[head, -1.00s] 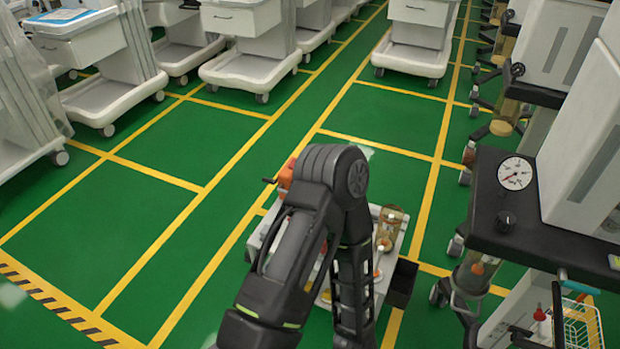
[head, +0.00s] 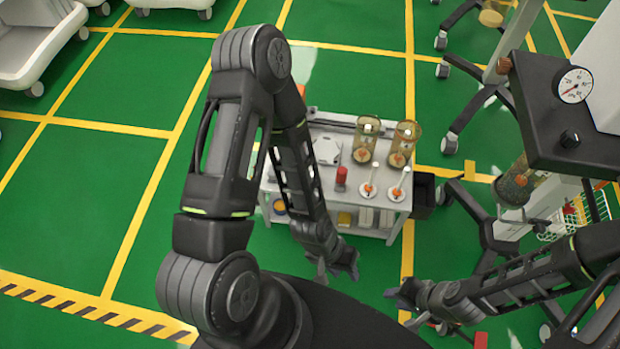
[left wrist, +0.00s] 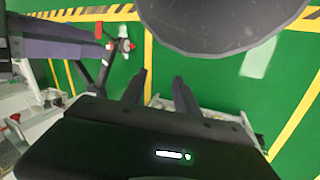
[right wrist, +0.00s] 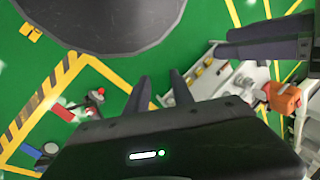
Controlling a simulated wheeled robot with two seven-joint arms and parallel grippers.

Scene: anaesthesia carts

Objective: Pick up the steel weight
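I cannot pick out the steel weight for certain. In the head view a small grey trolley (head: 352,203) carries a pale hexagonal piece (head: 327,150), a red-topped cylinder (head: 341,178), two amber jars (head: 364,142) and two white discs with upright stems (head: 369,190). Part of the trolley top is hidden behind my left arm. My left gripper (head: 340,275) hangs in front of the trolley's near edge, and its fingers are apart and empty in the left wrist view (left wrist: 160,76). My right gripper (head: 399,306) is lower right of the trolley; the right wrist view (right wrist: 158,76) shows it open and empty.
A dark bin (head: 424,190) adjoins the trolley's right side. A cart with a dial gauge (head: 575,86) and a wire basket (head: 560,224) stand at right. White carts (head: 35,45) are at upper left. Green floor left of the trolley is clear.

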